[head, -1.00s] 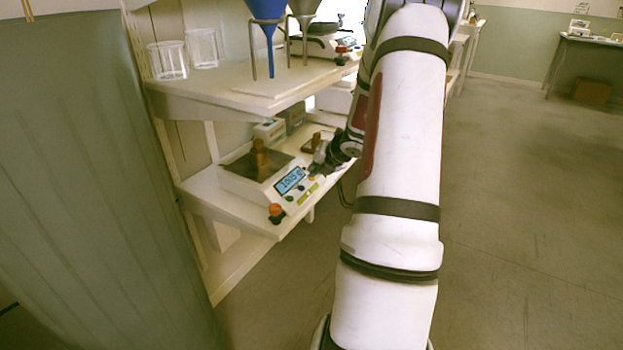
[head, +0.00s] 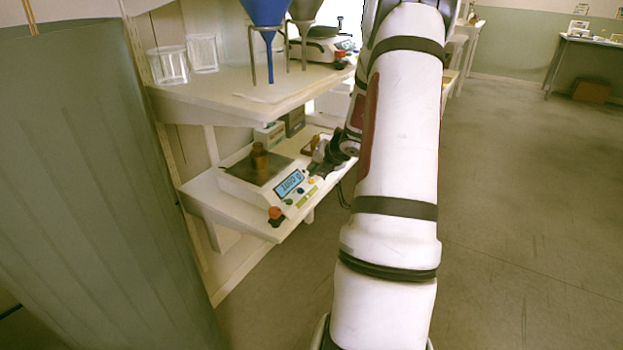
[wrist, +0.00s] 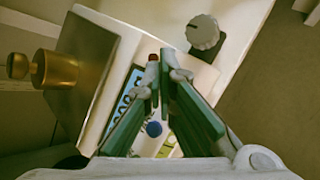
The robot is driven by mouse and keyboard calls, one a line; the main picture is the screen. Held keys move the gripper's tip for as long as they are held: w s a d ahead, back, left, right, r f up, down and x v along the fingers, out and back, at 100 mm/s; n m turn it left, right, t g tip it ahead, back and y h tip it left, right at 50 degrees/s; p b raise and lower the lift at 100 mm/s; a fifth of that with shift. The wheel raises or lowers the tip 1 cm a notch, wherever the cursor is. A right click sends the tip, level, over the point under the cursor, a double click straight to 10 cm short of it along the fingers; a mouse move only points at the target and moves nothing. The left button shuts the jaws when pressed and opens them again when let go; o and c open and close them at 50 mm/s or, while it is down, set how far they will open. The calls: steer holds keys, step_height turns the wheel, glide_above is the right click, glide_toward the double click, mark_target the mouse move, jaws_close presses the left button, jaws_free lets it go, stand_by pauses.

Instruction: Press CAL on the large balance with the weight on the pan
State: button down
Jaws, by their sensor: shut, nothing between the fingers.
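The large balance (head: 243,188) stands on the lower shelf, with a brass weight (head: 260,157) upright on its dark pan (head: 278,170). Its lit blue display (head: 289,184) faces the front, beside a row of coloured buttons (head: 306,193). In the wrist view the weight (wrist: 56,70) is at left and part of the display (wrist: 124,100) shows. My gripper (wrist: 159,62) is shut and empty over the front panel, its tips by a small red button (wrist: 153,57). A blue button (wrist: 154,129) shows between the fingers. I cannot tell whether the tips touch the panel, and no CAL label is readable.
A knob (head: 275,212) sits at the balance's front corner. The upper shelf (head: 215,101) overhangs the back and holds glass beakers (head: 168,64) and a blue funnel (head: 265,12). Small boxes (head: 270,133) stand behind the balance. Open floor lies to the right.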

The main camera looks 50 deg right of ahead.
mark_target(314, 180)
step_height(314, 180, up, 5)
steer(key=p, duration=0.5)
stand_by(0.3)
steer(key=shift+s+f, duration=0.1)
stand_by(0.8)
